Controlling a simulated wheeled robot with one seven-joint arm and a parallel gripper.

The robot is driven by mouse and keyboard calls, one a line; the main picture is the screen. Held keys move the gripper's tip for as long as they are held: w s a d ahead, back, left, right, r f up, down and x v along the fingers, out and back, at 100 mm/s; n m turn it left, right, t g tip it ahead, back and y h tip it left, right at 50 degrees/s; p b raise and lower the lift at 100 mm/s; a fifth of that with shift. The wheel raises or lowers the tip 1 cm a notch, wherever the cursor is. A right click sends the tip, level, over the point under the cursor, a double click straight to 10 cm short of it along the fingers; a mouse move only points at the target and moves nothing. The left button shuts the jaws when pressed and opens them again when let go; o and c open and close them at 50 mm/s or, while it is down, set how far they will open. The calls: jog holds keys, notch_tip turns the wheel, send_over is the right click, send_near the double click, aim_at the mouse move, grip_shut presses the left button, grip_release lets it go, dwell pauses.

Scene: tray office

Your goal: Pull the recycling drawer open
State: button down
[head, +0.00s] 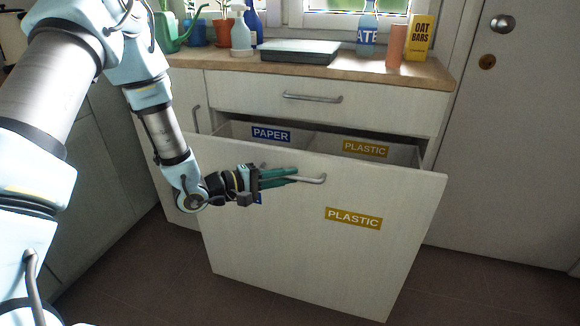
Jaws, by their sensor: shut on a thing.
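The recycling drawer (390,255) is a tall off-white front that stands pulled out from the cabinet. Its front bears a yellow PLASTIC label (353,218) and a blue label mostly hidden behind my gripper. Behind the front, the tops of two bins show, one with a blue PAPER label (271,134) and one with a yellow PLASTIC label (365,148). My gripper (296,176), with green fingers, is shut on the drawer's metal bar handle (318,180). The handle's right end shows beyond the fingertips; the part between the fingers is hidden.
A shut upper drawer (390,112) sits above, under the wooden counter (380,74). On the counter are a dark flat tray (300,51), bottles, pots and a yellow oat bars box (419,38). A door (510,150) stands at the right. The floor in front is clear.

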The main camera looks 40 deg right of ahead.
jog(key=c, duration=0.9)
grip_release()
jog(key=v, duration=1.1)
